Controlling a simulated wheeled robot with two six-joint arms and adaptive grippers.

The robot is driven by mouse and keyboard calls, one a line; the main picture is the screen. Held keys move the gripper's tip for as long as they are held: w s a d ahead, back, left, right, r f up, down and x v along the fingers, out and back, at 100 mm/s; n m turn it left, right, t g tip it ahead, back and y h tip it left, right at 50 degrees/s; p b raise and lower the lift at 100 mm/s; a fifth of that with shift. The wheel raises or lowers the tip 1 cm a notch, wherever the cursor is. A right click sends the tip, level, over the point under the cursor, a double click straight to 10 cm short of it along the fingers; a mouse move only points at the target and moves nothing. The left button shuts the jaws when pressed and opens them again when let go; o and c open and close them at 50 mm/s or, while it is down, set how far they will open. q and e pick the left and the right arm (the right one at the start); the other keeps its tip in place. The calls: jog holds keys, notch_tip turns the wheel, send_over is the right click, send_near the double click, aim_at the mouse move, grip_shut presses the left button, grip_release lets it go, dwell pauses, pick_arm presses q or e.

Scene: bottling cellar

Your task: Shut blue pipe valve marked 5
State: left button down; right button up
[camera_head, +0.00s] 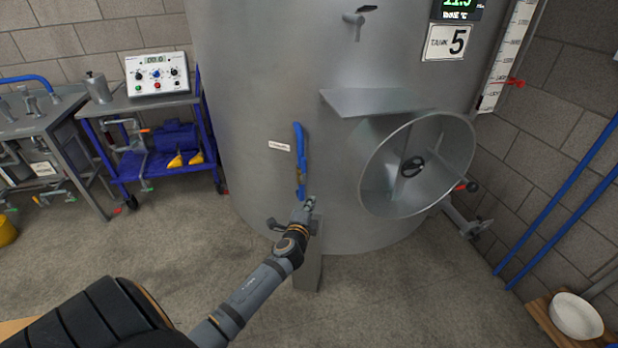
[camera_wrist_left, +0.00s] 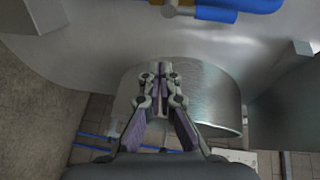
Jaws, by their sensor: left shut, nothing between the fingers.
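A blue pipe piece (camera_head: 299,148) runs nearly upright on the front of the steel tank (camera_head: 265,90), with a brassy fitting around its middle. A small white label (camera_head: 279,146) is left of it, too small to read. The blue part (camera_wrist_left: 225,12) also shows at the top edge of the wrist view, beside a metal fitting (camera_wrist_left: 179,9). My left gripper (camera_head: 309,203) is just below the lower end of the blue piece, close to the tank. In the wrist view the left gripper (camera_wrist_left: 160,72) is shut and empty, apart from the blue part. My right gripper is out of view.
A sign with a 5 (camera_head: 447,42) is on the tank. An open round hatch door (camera_head: 440,150) juts out right of the blue piece, under a metal shelf (camera_head: 370,101). A blue cart (camera_head: 160,178) stands at the left. The floor in front is clear.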

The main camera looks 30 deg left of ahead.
aim_at(303, 168)
pick_arm(q)
notch_tip(303, 168, up, 7)
jog(key=m+t, duration=0.1)
jog(key=shift+w+d+f+t+y, duration=0.15)
jog(key=shift+w+d+t+y, duration=0.15)
jog(key=shift+w, duration=0.1)
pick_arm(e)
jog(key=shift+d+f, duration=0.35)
pick_arm(q)
jog(key=shift+a, duration=0.1)
jog(key=x, duration=1)
jog(key=s+a, duration=0.2)
jog(key=a, duration=0.1)
jog(key=shift+s, duration=0.25)
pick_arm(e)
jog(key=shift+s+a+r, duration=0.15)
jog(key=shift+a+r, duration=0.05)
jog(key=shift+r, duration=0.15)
pick_arm(q)
jog(key=shift+f, duration=0.1)
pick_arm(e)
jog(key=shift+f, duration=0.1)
